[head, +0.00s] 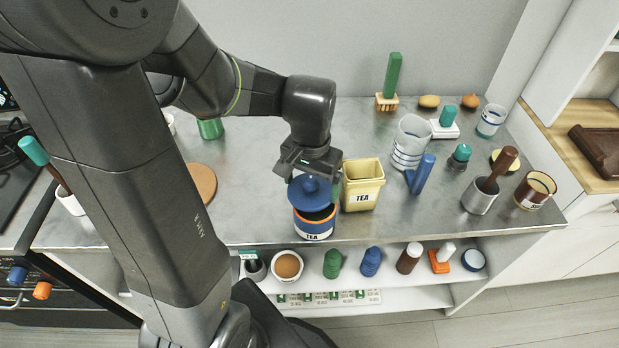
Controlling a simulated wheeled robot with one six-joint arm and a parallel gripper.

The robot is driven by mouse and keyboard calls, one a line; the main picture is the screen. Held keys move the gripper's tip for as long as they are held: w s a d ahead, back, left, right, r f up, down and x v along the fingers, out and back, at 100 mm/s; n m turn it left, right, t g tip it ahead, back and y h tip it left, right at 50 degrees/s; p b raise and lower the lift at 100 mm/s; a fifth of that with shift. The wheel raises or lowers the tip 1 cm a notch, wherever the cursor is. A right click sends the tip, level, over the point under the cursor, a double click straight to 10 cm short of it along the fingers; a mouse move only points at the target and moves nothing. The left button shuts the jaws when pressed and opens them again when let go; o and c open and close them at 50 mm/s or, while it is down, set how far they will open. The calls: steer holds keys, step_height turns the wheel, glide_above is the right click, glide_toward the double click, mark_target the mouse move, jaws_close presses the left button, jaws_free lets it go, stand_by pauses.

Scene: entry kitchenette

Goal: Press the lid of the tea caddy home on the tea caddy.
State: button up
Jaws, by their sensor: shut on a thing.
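The tea caddy (314,231) is a round blue pot with an orange rim and a white TEA label. It stands upright near the front edge of the counter. The blue lid (311,196) is over the caddy, set toward its back. A dark strip of the caddy's opening and the orange rim show in front of the lid, so it is not flush there. I cannot tell whether it touches the rim at the back. My gripper (310,178) is above the caddy, shut on the lid's knob, which it partly hides.
A yellow square TEA container (362,186) stands close on the caddy's right. Behind it are a striped glass (410,142) and a blue-handled thing (421,175). A round brown board (201,184) lies to the left. A lower shelf (408,297) holds several small items.

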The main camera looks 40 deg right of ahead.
steer(key=shift+s+a, duration=0.2)
steer(key=shift+s, duration=0.3)
steer(key=shift+s+a, duration=0.15)
steer(key=shift+s, duration=0.35)
steer(key=shift+s+a, duration=0.1)
steer(key=shift+s, duration=0.05)
steer(key=shift+f+b, duration=0.45)
steer(key=shift+f, duration=0.2)
stand_by(0.4)
steer(key=o, duration=0.7)
steer(key=shift+r, duration=0.1)
steer(key=shift+o, duration=0.2)
step_height(320, 180, up, 14)
steer(key=shift+f, duration=0.2)
